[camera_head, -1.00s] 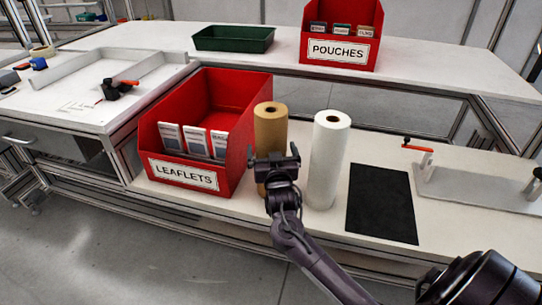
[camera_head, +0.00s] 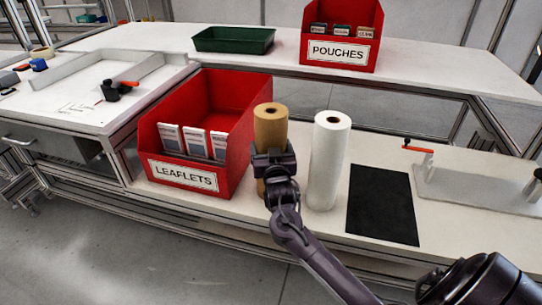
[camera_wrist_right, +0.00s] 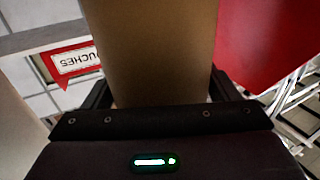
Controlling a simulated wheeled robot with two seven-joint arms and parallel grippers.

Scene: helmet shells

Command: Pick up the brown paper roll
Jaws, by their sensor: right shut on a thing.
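The brown paper roll (camera_head: 270,125) stands upright on the white bench between the red leaflets bin and the white roll. My right gripper (camera_head: 273,165) is shut on the brown roll at about its middle height. In the right wrist view the brown roll (camera_wrist_right: 155,50) fills the space between the two fingers of the gripper (camera_wrist_right: 160,92). The roll's lower part is hidden behind my gripper in the head view. My left gripper does not show.
The red leaflets bin (camera_head: 243,160) stands close on the left. A white roll (camera_head: 328,160) stands close on the right, with a black mat (camera_head: 382,205) beyond it. A red pouches bin (camera_head: 340,50) and a green tray (camera_head: 234,40) stand on the rear table.

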